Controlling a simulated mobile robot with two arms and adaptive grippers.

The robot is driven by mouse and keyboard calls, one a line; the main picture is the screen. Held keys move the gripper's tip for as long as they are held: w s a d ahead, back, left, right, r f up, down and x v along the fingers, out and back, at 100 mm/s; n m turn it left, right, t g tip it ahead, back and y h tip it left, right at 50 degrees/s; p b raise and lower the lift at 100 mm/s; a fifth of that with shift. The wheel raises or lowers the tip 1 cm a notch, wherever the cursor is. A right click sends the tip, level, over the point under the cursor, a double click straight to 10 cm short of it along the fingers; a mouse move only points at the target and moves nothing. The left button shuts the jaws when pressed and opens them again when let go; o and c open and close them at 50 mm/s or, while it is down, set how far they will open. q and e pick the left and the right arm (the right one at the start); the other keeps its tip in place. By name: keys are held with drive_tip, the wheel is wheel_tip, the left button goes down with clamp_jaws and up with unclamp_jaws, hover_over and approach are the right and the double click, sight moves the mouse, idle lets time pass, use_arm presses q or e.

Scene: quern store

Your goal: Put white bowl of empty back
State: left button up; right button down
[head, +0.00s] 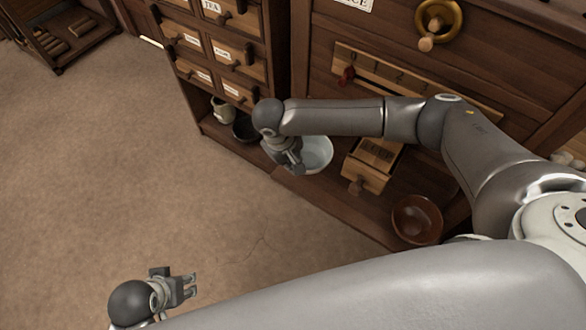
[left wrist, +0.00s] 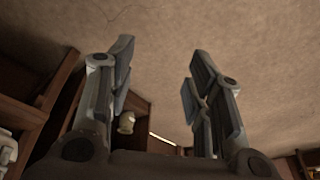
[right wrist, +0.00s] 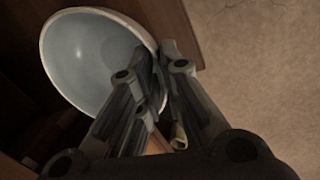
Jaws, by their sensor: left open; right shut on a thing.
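The white bowl (head: 318,152) is at the front of the low wooden shelf, partly behind my right arm. Its pale inside looks empty in the right wrist view (right wrist: 95,62), where it is tilted. My right gripper (head: 297,168) is shut on the bowl's rim, and the fingers also show at the rim in the right wrist view (right wrist: 163,65). I cannot tell whether the bowl touches the shelf. My left gripper (head: 190,285) is open and empty, low over the floor at the lower left; its spread fingers fill the left wrist view (left wrist: 155,80).
The low shelf (head: 290,185) also holds a dark bowl (head: 245,130), a light mug (head: 222,109), a wooden box (head: 370,163) and a brown bowl (head: 417,219). Labelled drawers (head: 232,50) rise above its left part. The floor (head: 100,150) at the left is open.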

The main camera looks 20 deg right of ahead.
drive_tip(key=x, duration=0.2)
drive_tip(key=shift+s+f+b, duration=0.2)
drive_tip(key=shift+f+b, duration=0.2)
drive_tip(key=shift+f, duration=0.45)
use_arm(q)
drive_tip(key=v, duration=0.4)
drive_tip(key=shift+w, duration=0.15)
use_arm(e)
drive_tip(key=shift+f, duration=0.1)
drive_tip(key=c, duration=1.6)
unclamp_jaws()
drive_tip(key=shift+o, duration=0.2)
